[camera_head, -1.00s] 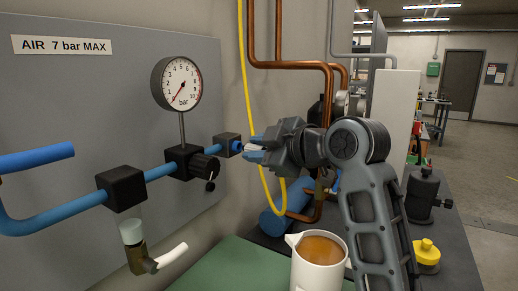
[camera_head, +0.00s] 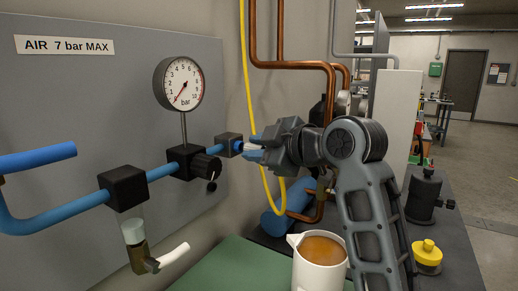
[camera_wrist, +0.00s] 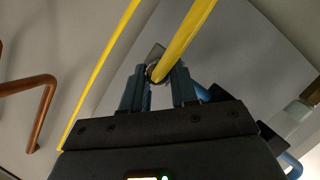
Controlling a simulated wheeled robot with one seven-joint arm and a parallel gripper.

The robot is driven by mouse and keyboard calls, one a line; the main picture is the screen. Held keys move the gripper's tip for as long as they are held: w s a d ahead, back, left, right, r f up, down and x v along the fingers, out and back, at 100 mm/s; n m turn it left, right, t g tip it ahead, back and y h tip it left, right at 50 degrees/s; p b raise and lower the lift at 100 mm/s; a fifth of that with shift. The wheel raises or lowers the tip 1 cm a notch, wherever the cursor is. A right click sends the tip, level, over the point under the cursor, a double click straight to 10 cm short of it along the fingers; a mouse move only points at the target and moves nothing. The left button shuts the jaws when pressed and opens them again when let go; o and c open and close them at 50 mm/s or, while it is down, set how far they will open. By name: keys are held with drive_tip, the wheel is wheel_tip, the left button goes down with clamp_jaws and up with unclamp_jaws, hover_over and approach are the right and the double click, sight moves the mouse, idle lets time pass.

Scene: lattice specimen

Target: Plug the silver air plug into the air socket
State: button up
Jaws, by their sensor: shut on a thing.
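My gripper (camera_head: 254,148) is at the right end of the blue air pipe, its blue fingers shut on the silver air plug. The plug shows as a small pale piece between the fingers, and in the wrist view its silver end (camera_wrist: 153,72) sits between the fingertips. A yellow hose (camera_wrist: 185,38) runs from it. The air socket (camera_head: 237,147) is a blue ring on the dark block at the pipe's end, directly in front of the fingertips. The plug looks lined up with the socket and very close. I cannot tell whether it is inside.
A pressure gauge (camera_head: 179,83) and a black valve knob (camera_head: 207,167) are left of the socket on the grey panel (camera_head: 90,85). A glass-and-brass filter (camera_head: 136,245) hangs below the pipe. A white jug (camera_head: 318,268) of brown liquid stands below my arm. Copper pipes (camera_head: 290,65) rise behind.

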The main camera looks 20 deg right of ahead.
sight(254, 148)
drive_tip(key=shift+w+a, duration=0.35)
drive_tip(key=shift+w, duration=0.05)
idle(0.8)
drive_tip(key=o, duration=1.5)
drive_tip(key=shift+o, duration=0.2)
drive_tip(key=shift+p+v, duration=0.85)
drive_tip(key=shift+v, duration=1.55)
drive_tip(key=shift+s, duration=0.15)
drive_tip(key=b+v, duration=0.1)
drive_tip(key=v, duration=0.6)
drive_tip(key=shift+s+d, duration=0.2)
drive_tip(key=shift+s, duration=0.1)
